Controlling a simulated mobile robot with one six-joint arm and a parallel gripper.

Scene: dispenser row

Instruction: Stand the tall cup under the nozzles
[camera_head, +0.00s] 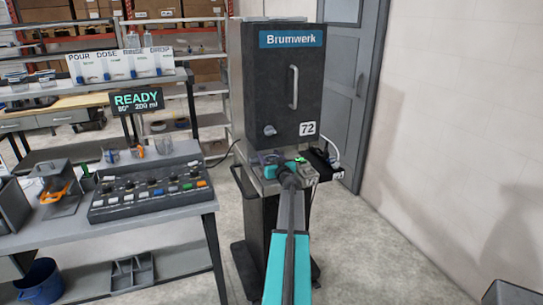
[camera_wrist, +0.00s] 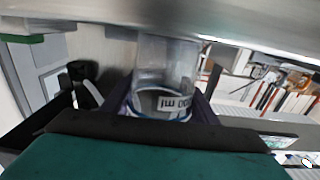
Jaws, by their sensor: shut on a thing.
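A clear tall cup (camera_wrist: 168,65) with a printed volume mark stands out between the fingers in the wrist view. The mark appears upside down there. My gripper (camera_wrist: 162,102) is shut around the cup near the marked band. The cup's far end meets or passes behind a broad grey surface (camera_wrist: 190,14); I cannot tell whether they touch. In the head view my gripper (camera_head: 272,165) is at the front of the dark Brumwerk machine (camera_head: 277,90), just above its ledge. The cup is not clear there. I cannot make out nozzles in either view.
A control panel (camera_head: 150,192) with several knobs and buttons sits on the grey bench (camera_head: 160,225) at left, below a READY display (camera_head: 138,101). A small dark shelf (camera_head: 322,160) with a cable is right of the gripper.

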